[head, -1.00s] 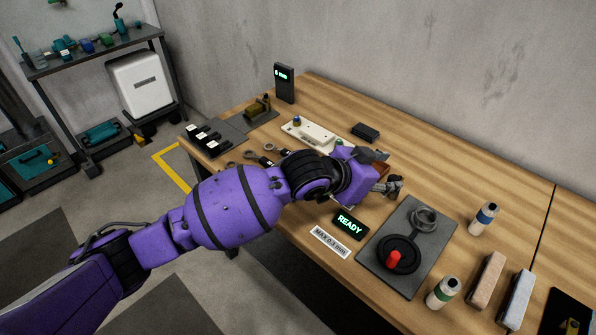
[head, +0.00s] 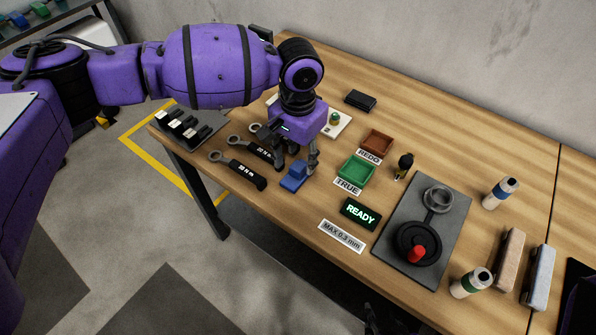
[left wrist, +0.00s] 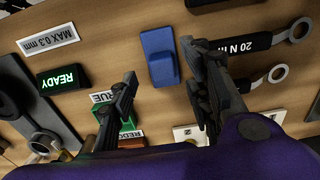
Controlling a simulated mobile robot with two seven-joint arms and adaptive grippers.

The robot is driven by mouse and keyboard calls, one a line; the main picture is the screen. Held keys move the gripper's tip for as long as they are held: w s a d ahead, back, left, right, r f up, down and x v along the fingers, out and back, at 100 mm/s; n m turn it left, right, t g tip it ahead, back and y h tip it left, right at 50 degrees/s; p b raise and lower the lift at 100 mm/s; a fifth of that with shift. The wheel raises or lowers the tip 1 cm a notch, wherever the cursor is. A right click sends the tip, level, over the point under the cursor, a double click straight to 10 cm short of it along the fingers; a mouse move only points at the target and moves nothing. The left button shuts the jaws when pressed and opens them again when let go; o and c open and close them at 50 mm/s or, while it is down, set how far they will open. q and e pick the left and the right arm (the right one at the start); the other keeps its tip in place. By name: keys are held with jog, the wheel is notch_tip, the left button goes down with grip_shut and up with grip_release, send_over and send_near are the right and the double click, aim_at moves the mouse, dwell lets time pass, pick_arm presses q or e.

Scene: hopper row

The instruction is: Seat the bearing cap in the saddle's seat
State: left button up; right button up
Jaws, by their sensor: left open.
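My left gripper (head: 296,164) is open and points down over a blue block (head: 292,178) with a raised part. In the left wrist view the blue block (left wrist: 158,52) lies just beyond the parted fingertips, with nothing held; whether they touch it is unclear. I cannot tell for sure whether this block is the bearing cap. A grey plate (head: 392,243) carries a grey ring (head: 438,197) and a black disc with a red knob (head: 416,254). I cannot identify the saddle or its seat. Only a dark tip of my right gripper (head: 372,319) shows at the bottom edge.
The green TRUE tray (head: 356,169), brown REDO tray (head: 376,141) and small black-and-brass part (head: 404,166) stand right of the gripper. Black wrenches (head: 239,172) lie left. The READY display (head: 360,214) is in front. Bottles and bars stand at right.

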aim_at(298, 166)
pick_arm(q)
notch_tip(298, 166, down, 4)
jog(key=shift+w+a+f, duration=0.1)
jog(key=shift+w, duration=0.05)
jog(key=shift+f, duration=0.35)
jog(key=c, duration=1)
jog(key=shift+c, duration=0.4)
pick_arm(e)
jog(key=shift+w+a+r, duration=0.15)
jog(key=shift+w+a, duration=0.25)
jog(key=shift+w, duration=0.15)
pick_arm(q)
jog(key=shift+r, duration=0.1)
pick_arm(e)
jog(key=shift+d, duration=0.1)
pick_arm(q)
jog(key=shift+r, duration=0.35)
notch_tip(298, 166, up, 9)
jog(key=shift+f, duration=0.2)
jog(key=shift+r, duration=0.3)
pick_arm(e)
jog(key=shift+a+r, duration=0.2)
jog(key=shift+a, duration=0.15)
